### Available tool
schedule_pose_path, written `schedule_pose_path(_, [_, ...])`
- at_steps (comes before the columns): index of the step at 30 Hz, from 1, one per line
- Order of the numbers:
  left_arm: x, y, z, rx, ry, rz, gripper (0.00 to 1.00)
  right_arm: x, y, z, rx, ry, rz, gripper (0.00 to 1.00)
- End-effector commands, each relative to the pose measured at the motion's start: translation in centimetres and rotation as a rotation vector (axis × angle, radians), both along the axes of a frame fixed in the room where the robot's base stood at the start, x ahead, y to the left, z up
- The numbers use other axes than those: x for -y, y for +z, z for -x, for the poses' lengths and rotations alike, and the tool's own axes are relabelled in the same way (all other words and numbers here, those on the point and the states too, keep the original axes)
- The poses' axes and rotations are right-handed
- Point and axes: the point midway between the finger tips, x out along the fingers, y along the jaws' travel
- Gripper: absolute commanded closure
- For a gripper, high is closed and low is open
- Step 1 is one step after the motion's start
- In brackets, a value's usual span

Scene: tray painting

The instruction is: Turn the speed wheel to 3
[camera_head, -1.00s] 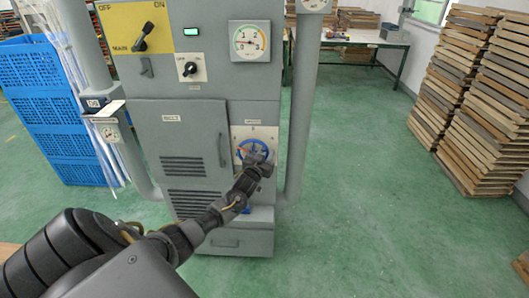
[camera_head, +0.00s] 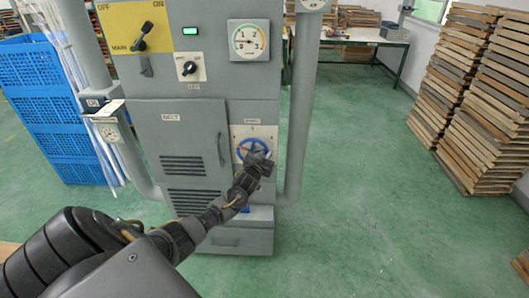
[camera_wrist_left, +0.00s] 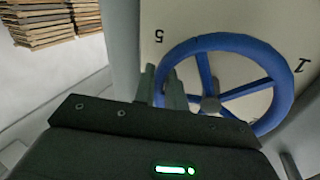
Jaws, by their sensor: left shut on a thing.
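The blue speed wheel (camera_head: 240,152) is on a pale dial plate (camera_head: 236,131) low on the front of the grey cabinet. In the left wrist view the wheel (camera_wrist_left: 226,41) shows its rim, spokes and grey hub, with the numbers 5 and 1 on the plate behind it. My left gripper (camera_head: 264,158) is at the wheel's right side in the head view. In the left wrist view its fingers (camera_wrist_left: 160,77) are shut on the rim, hiding part of it. The round gauge (camera_head: 249,40) above is marked 1, 2, 3. My right gripper is not in view.
The cabinet also carries a yellow main switch panel (camera_head: 135,27), a small knob (camera_head: 190,68) and a door (camera_head: 183,145). A grey pipe (camera_head: 299,110) stands right of the wheel. Blue crates (camera_head: 40,95) are at left, stacked wooden trays (camera_head: 480,85) at right.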

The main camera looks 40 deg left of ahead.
Motion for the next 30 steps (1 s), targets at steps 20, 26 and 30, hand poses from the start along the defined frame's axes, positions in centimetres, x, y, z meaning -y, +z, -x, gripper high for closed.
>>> schedule_pose_path(20, [-0.9, -2.7, 0.6, -0.344, 0.002, -0.449, 1.0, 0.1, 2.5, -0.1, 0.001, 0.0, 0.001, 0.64])
schedule_pose_path(26, [-1.3, -3.5, 1.0, -0.446, 0.0, -0.584, 1.0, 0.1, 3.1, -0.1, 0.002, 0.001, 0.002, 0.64])
schedule_pose_path(30, [-1.6, -3.8, 1.2, -0.504, 0.0, -0.661, 1.0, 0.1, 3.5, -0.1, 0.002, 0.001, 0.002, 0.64])
